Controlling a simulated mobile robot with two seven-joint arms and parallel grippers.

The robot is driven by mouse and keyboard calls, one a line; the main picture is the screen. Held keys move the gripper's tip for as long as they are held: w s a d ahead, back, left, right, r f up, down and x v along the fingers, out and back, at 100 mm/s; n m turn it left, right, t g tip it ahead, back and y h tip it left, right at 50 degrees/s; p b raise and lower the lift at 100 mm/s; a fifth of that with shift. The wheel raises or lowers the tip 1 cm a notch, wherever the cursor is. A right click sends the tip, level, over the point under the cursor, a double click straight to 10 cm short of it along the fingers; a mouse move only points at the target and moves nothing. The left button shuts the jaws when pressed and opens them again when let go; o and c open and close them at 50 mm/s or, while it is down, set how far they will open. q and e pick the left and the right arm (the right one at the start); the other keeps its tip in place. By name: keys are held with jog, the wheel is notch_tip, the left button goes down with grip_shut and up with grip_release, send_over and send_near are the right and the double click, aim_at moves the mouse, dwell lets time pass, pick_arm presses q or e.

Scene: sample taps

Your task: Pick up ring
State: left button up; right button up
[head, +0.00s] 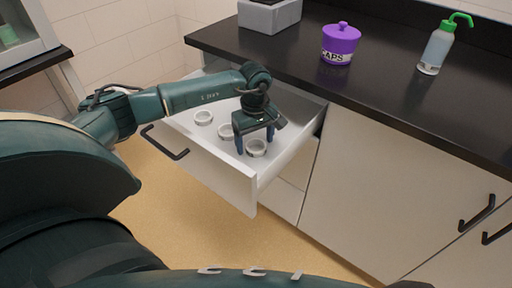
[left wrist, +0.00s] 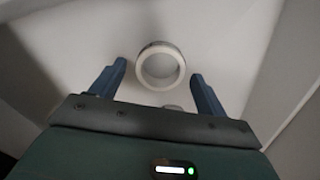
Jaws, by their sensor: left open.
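Three white rings lie in the open white drawer in the head view. The front ring (head: 257,148) is under my left gripper (head: 256,147), the middle ring (head: 225,132) is just left of it, and the back-left ring (head: 203,117) is farther off. In the left wrist view one ring (left wrist: 160,66) lies between and slightly beyond the two blue fingertips of my open left gripper (left wrist: 160,72). A sliver of another ring (left wrist: 172,107) shows at the palm edge. The fingers do not appear to touch the ring. My right gripper is not in view.
The drawer (head: 222,180) has walls close around the gripper and a black handle (head: 166,143) on its front. A purple caps jar (head: 340,44), a wash bottle (head: 437,48) and a grey box (head: 268,15) stand on the black counter (head: 400,95).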

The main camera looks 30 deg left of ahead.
pick_arm(q)
jog(key=shift+f, duration=0.3)
jog(key=shift+c, duration=0.3)
jog(key=c, duration=1)
notch_tip(320, 180, up, 10)
jog(key=shift+r, duration=0.1)
